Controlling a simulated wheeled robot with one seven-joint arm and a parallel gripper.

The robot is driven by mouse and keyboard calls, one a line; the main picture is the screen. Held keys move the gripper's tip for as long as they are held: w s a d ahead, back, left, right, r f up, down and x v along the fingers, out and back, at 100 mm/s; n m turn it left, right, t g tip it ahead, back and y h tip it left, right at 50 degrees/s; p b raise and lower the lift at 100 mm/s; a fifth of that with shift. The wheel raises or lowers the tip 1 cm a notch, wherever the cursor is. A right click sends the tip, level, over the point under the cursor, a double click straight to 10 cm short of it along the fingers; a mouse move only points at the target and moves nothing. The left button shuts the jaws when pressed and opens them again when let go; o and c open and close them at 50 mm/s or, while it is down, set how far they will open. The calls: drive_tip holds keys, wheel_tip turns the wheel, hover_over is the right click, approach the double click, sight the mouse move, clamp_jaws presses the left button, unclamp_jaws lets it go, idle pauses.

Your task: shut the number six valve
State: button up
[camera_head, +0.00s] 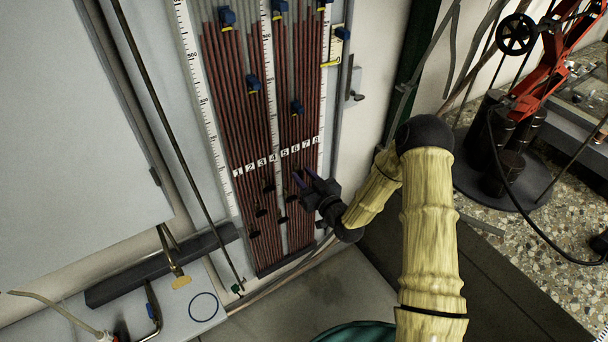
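A manometer panel (238,130) of red-filled tubes stands against the wall, with number labels 1 to 8 across it. The number six label (295,150) is on the right-hand bank of tubes. Below the labels sit small dark valves, among them one at lower middle (283,220) and one on the left bank (260,212). I cannot tell which valve belongs to tube six. My gripper (303,176) is just below the labels, in front of the right-hand tubes. Its two dark fingers look apart, with nothing visible between them. It hides part of the tubes and perhaps a valve.
Blue clips (253,82) sit higher on the panel. A grey bar (160,264) and a brass-coloured tap (175,262) are at lower left. A red stand with a black handwheel (516,34) is at upper right. A teal rim (357,332) shows at the bottom.

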drive_tip(key=shift+w+a, duration=0.25)
drive_tip(key=shift+w, duration=0.05)
clamp_jaws()
